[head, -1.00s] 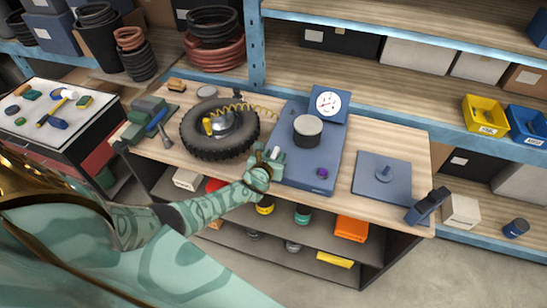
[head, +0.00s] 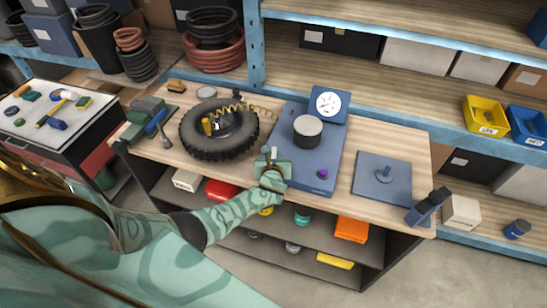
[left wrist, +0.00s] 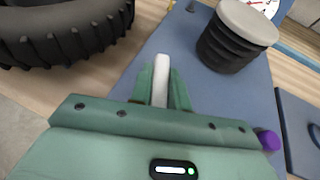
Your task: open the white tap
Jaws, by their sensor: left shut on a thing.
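The white tap (left wrist: 162,82) is a slim white lever in the left wrist view. It stands between the two green fingers of my left gripper (left wrist: 163,92), which are shut on it, and its tip shows beyond them. In the head view my left gripper (head: 272,157) is at the left front edge of the blue base plate (head: 310,170), where it hides most of the tap. The tap's lower part is hidden by the fingers. My right gripper is in neither view.
A black tyre (head: 198,150) lies left of my left gripper. A dark cylinder (head: 307,130), a gauge (head: 327,103) and a purple knob (head: 322,174) are on the base plate. A blue plate with a post (head: 370,190) lies to the right. Bare wood separates the two plates.

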